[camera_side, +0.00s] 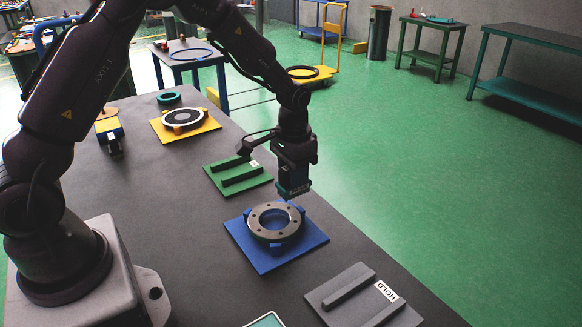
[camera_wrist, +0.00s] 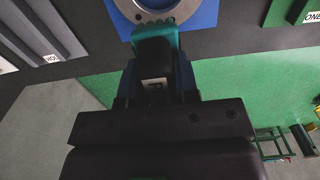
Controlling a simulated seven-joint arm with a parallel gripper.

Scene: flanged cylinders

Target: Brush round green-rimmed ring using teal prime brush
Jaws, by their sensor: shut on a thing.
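My gripper (camera_side: 293,172) points down above the back right edge of the blue plate and is shut on a dark brush with teal bristles (camera_wrist: 160,37). A pale label shows on the brush's dark body in the wrist view. A round grey flanged ring (camera_side: 257,219) with holes sits in a blue fixture just below the brush. Part of this ring also shows in the wrist view (camera_wrist: 150,14), right by the bristle tips. Contact between brush and ring cannot be told. I see no clear green rim on it.
A green plate with two bars (camera_side: 238,180) lies behind the blue plate (camera_side: 315,238); a grey HOLD plate (camera_side: 340,283) lies in front. A yellow fixture (camera_side: 205,126) with a ring and a small teal ring (camera_side: 169,98) stand farther back. Bare table lies left of the plates.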

